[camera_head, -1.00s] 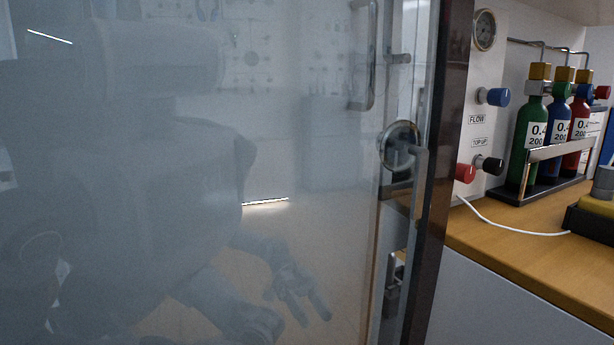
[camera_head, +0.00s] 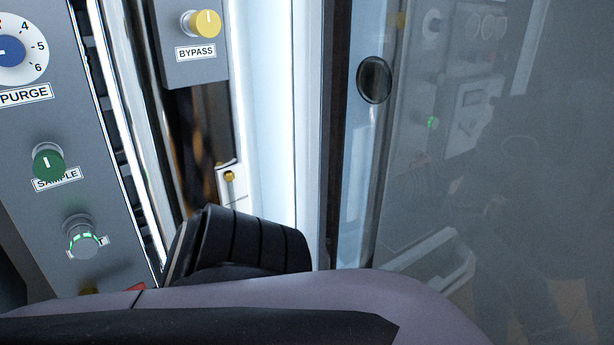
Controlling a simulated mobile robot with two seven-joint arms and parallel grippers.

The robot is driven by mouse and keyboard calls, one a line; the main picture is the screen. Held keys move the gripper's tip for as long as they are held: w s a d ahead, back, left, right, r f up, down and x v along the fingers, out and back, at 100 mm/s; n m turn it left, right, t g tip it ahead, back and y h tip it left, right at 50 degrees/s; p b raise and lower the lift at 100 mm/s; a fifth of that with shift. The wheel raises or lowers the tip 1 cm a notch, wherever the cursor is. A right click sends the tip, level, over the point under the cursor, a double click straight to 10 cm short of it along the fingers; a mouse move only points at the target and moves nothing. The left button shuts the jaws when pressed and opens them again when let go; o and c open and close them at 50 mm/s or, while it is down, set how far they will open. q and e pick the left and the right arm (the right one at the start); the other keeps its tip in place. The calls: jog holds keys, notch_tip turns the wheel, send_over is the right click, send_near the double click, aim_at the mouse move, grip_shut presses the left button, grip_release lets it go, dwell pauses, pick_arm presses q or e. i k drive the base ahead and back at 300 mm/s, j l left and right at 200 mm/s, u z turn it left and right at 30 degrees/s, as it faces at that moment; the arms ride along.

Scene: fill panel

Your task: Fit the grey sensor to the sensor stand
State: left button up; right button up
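I cannot make out the grey sensor or the sensor stand in the head view. Neither of my grippers is in view. A part of my own arm, pale purple-grey with black sections, crosses the bottom of the view and hides what lies behind it.
A grey control panel (camera_head: 95,120) at left bears a blue PURGE dial (camera_head: 14,52), a green SAMPLE knob (camera_head: 48,161) and a green-lit button (camera_head: 82,238). A yellow BYPASS knob (camera_head: 203,24) is further right. A glass pane (camera_head: 500,150) with faint reflections and a round dark fitting (camera_head: 374,80) fills the right.

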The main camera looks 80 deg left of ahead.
aim_at(83, 243)
jog(key=u, duration=3.8)
